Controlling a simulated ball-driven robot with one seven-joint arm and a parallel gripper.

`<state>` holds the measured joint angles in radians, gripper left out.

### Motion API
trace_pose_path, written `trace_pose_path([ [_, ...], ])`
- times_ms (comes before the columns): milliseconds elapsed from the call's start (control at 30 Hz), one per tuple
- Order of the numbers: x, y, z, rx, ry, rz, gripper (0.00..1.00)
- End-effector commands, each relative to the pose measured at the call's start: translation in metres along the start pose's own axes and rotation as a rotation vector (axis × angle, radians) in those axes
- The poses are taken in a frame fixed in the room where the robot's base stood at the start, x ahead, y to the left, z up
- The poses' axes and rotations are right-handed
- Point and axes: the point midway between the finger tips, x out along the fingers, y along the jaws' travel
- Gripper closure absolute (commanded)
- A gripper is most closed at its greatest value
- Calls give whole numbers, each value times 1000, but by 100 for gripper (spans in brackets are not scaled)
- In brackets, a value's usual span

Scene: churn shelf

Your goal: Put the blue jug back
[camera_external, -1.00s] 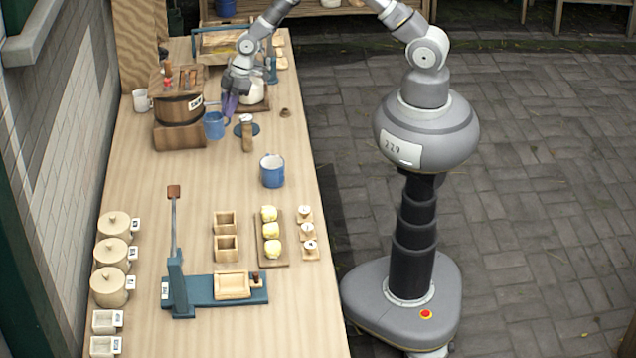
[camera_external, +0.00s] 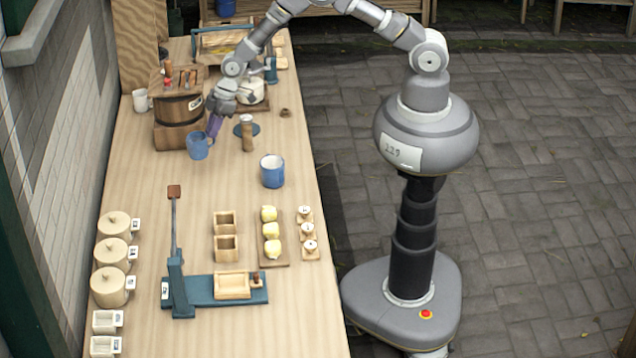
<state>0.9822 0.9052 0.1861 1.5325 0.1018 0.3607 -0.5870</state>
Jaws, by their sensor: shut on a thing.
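A small blue jug (camera_external: 197,147) is at my gripper, in front of the wooden churn (camera_external: 179,112). My gripper (camera_external: 213,126) reaches down from the upper right, its purple fingers shut on the jug's right side. The jug looks nearly upright; I cannot tell whether its base touches the table. A larger blue mug-like vessel (camera_external: 272,171), pale inside, stands apart to the right.
A round dark-blue disc (camera_external: 240,131) and a wooden cylinder (camera_external: 248,141) are right of my gripper. A white pot (camera_external: 250,93) stands behind it, a white mug (camera_external: 141,101) at left. Bare table (camera_external: 140,185) lies in front of the jug.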

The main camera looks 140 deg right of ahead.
Motion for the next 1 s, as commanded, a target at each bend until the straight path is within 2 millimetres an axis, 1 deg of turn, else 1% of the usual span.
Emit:
trace_pose_path([
  [33,12,0,6,1,-4,-2,100],
  [100,26,-1,12,1,-4,-2,100],
  [200,42,0,18,0,-2,-1,100],
  [433,62,0,26,1,-1,-1,100],
  [600,85,0,36,0,-1,-1,100],
  [967,89,0,38,0,0,0,100],
  [1000,90,0,38,0,-1,-1,89],
])
